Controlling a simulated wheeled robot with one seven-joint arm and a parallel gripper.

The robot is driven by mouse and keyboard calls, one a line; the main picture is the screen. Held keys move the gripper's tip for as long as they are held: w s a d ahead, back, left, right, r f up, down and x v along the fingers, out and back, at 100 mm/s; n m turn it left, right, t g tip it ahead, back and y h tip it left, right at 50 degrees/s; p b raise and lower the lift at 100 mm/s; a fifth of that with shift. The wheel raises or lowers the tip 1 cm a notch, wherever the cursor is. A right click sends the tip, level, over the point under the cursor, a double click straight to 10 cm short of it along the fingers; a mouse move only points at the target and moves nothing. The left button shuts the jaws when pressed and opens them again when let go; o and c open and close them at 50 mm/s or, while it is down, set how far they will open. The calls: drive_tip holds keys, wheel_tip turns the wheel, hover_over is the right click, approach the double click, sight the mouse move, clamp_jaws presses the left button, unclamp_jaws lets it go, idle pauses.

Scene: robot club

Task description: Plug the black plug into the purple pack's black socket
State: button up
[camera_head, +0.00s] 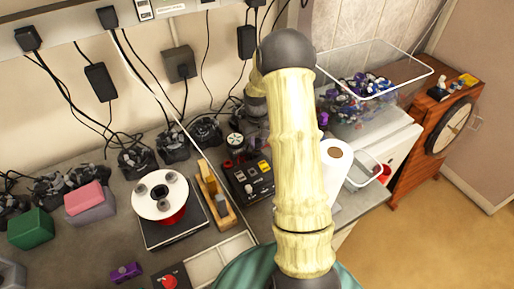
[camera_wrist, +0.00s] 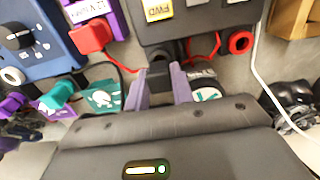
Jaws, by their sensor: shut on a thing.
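In the wrist view my gripper (camera_wrist: 159,76) is shut on a small black thing (camera_wrist: 158,69) between its pale purple fingers, apparently the black plug; its tip is hard to make out. The purple pack (camera_wrist: 112,16) is at the upper left, with a white label and a red plug (camera_wrist: 91,36) at its near end. I cannot make out its black socket. The held thing is below and to the right of the pack, near the front edge of a dark control box (camera_wrist: 205,22). In the head view my arm hides the gripper.
A blue box with a knob (camera_wrist: 28,38) stands left of the pack, and a red ring socket (camera_wrist: 240,42) lies right of the fingers. Red wires and a white cable (camera_wrist: 258,60) run nearby. A paper roll (camera_head: 335,172) stands right of my arm in the head view.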

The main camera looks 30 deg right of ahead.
sight(257, 141)
drive_tip(key=shift+r+p, duration=1.3)
drive_tip(key=shift+r, duration=0.45)
